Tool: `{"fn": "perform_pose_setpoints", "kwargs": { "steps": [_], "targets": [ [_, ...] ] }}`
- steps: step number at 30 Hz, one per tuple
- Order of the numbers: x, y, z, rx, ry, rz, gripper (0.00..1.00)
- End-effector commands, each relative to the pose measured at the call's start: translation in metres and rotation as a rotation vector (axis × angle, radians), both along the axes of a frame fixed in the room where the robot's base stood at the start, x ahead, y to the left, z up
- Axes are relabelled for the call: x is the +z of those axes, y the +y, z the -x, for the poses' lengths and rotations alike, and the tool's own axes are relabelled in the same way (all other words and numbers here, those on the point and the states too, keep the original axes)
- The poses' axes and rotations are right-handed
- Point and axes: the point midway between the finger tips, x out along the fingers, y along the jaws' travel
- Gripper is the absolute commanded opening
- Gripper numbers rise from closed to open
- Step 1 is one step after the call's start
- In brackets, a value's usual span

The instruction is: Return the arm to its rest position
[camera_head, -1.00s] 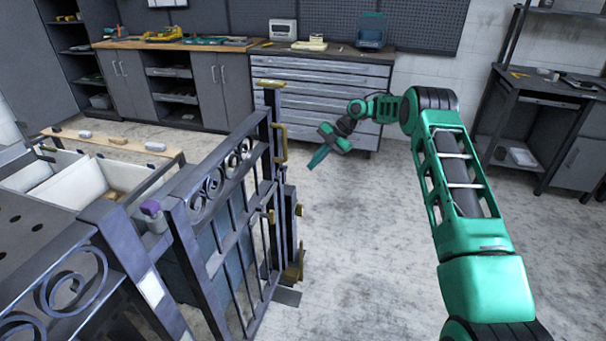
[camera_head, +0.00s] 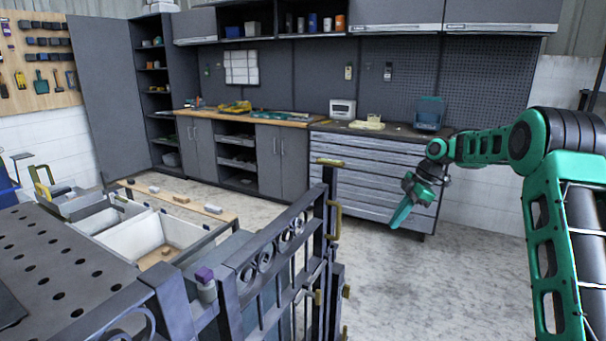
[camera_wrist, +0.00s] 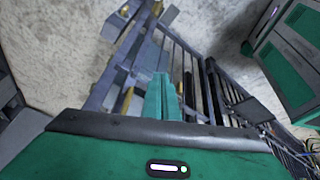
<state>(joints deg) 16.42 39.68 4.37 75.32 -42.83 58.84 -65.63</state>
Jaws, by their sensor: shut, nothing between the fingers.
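My gripper (camera_head: 402,213) hangs at the end of my green arm, to the right of the scroll gate, and points down. Its fingers are together with nothing between them. In the wrist view my gripper (camera_wrist: 162,92) shows as two green fingers side by side, with the gate's dark bars (camera_wrist: 205,85) beyond them. The scroll gate (camera_head: 290,240) is grey metal with scrolls along its top and brass-coloured fittings. In the head view a gap of floor shows between the gate and my gripper.
A grey drawer cabinet (camera_head: 375,175) stands behind my gripper. A perforated dark table (camera_head: 60,265) and white bins (camera_head: 160,238) are left of the gate. A purple-capped post (camera_head: 205,285) stands beside the gate. Open concrete floor (camera_head: 430,285) lies right of the gate.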

Motion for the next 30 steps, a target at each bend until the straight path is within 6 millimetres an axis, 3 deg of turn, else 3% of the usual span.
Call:
{"fn": "perform_pose_setpoints", "kwargs": {
  "steps": [6, 15, 23, 30],
  "targets": [
    [0.041, -0.025, 0.060, -0.314, 0.100, 0.080, 0.00],
    [0.078, -0.062, 0.161, -0.772, 0.212, 0.158, 0.00],
    [0.093, -0.087, 0.266, -1.177, 0.291, 0.191, 0.00],
    [0.088, -0.102, 0.372, -1.547, 0.360, 0.194, 0.00]
  ]
}}
